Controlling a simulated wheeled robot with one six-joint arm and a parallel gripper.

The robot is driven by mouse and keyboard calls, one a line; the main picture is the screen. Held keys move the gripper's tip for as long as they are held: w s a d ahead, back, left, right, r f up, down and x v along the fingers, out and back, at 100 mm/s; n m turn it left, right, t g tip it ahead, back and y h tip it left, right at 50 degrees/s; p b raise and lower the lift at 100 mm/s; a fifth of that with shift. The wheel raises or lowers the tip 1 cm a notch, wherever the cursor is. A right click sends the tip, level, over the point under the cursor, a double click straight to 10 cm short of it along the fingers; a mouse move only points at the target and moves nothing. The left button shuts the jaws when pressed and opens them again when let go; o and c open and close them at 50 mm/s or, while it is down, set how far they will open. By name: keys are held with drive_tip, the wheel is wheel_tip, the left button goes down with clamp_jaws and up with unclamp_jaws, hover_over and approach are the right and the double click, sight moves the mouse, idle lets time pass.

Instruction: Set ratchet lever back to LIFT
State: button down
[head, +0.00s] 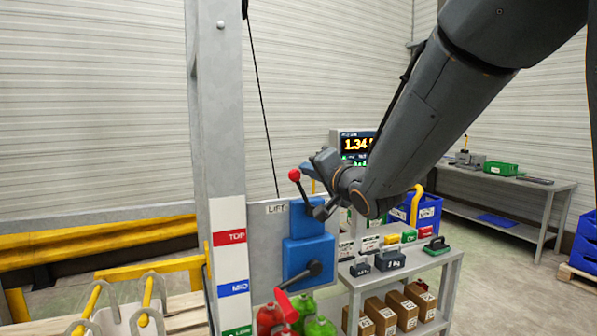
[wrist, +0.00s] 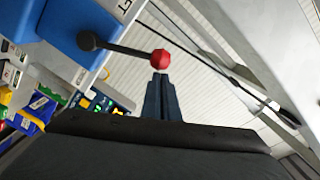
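The ratchet lever has a black stalk (head: 306,194) and a red ball knob (head: 294,175). It rises from a blue housing (head: 308,250) and tilts up and to the left in the head view, above a white plate marked LIFT (head: 276,209). My gripper (head: 318,162) is beside the knob, to its right in the head view. In the wrist view the dark fingers (wrist: 161,95) lie together with no visible gap, and the red knob (wrist: 160,57) sits just beyond their tips. The knob is not between the fingers. Whether they touch it is unclear.
A second black handle (head: 314,269) is lower on the housing. A grey post (head: 222,120) stands left, with a cable (head: 262,100) beside it. A display (head: 357,144) stands behind my arm. A cart (head: 395,270) with weights and boxes is below right.

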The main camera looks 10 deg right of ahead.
drive_tip(key=shift+s+a+f, duration=0.1)
drive_tip(key=shift+a, duration=0.1)
idle(0.3)
drive_tip(key=s+d+r+p, duration=0.1)
drive_tip(key=s+d+r, duration=0.2)
drive_tip(key=s+d, duration=0.3)
drive_tip(key=v, duration=0.3)
drive_tip(key=shift+s, duration=0.15)
idle(0.4)
drive_tip(key=shift+a+f, duration=0.1)
drive_tip(key=s+d+f+n+g+h, duration=0.1)
drive_tip(key=f+g+h, duration=0.1)
drive_tip(key=f, duration=0.5)
drive_tip(key=s+d+f+n+g+h, duration=0.1)
drive_tip(key=d+f+g+h, duration=0.1)
drive_tip(key=f, duration=0.5)
drive_tip(key=s+d+f+g+h, duration=0.1)
drive_tip(key=s+f+g+h, duration=0.15)
drive_tip(key=f, duration=0.45)
drive_tip(key=s+a+f+n+g+y+b, duration=0.1)
drive_tip(key=s+a+f+n+g, duration=0.1)
drive_tip(key=s+f+n+g, duration=0.3)
drive_tip(key=s+f+g, duration=0.4)
drive_tip(key=s+f, duration=0.5)
drive_tip(key=s, duration=0.2)
drive_tip(key=shift+a+f+n+b, duration=0.3)
drive_tip(key=shift+a+n+b, duration=0.1)
